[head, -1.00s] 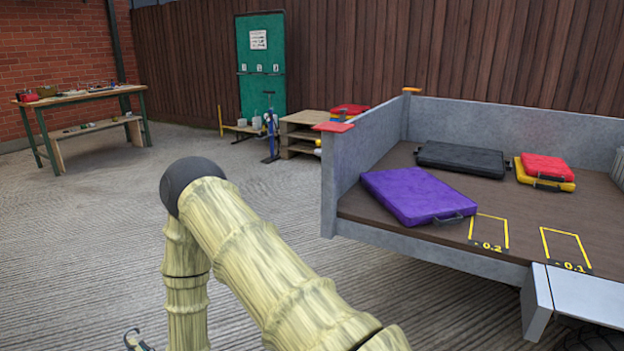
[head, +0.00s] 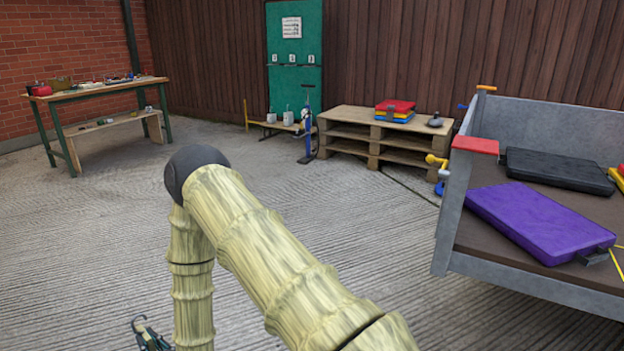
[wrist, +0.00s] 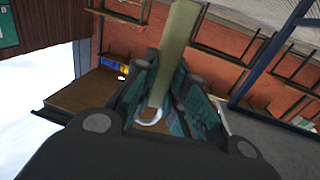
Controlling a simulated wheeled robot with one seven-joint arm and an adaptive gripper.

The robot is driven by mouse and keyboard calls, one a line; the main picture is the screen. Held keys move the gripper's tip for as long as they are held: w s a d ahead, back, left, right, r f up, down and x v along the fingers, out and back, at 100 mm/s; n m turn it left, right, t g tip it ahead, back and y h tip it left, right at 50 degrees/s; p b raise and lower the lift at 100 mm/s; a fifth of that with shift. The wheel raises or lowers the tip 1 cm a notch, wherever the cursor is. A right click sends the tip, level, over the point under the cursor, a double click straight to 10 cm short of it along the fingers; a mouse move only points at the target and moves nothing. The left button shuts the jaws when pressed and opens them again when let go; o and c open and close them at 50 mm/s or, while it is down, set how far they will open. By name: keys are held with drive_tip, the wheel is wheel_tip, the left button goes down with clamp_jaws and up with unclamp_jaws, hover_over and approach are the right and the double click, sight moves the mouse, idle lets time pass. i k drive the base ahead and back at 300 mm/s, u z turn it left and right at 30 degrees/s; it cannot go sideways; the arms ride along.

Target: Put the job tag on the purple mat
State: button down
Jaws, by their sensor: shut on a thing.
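The purple mat (head: 535,219) lies flat on the brown bed of a grey trailer at the right in the head view, with nothing on top of it. My gripper (head: 148,338) shows only in part at the bottom edge of the head view, well left of the mat. In the wrist view my gripper (wrist: 165,100) is shut on a long, flat, pale tan strip (wrist: 172,50), which looks like the job tag. A pale ring shows near its lower end between the fingers.
A black case (head: 556,170) lies behind the mat. A wooden pallet stack (head: 372,140), a green board (head: 294,60) and a workbench (head: 100,90) stand at the back. The ribbed floor between is clear.

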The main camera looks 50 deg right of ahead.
sight(516, 217)
drive_tip(key=i, duration=0.45)
drive_tip(key=z, duration=1.9)
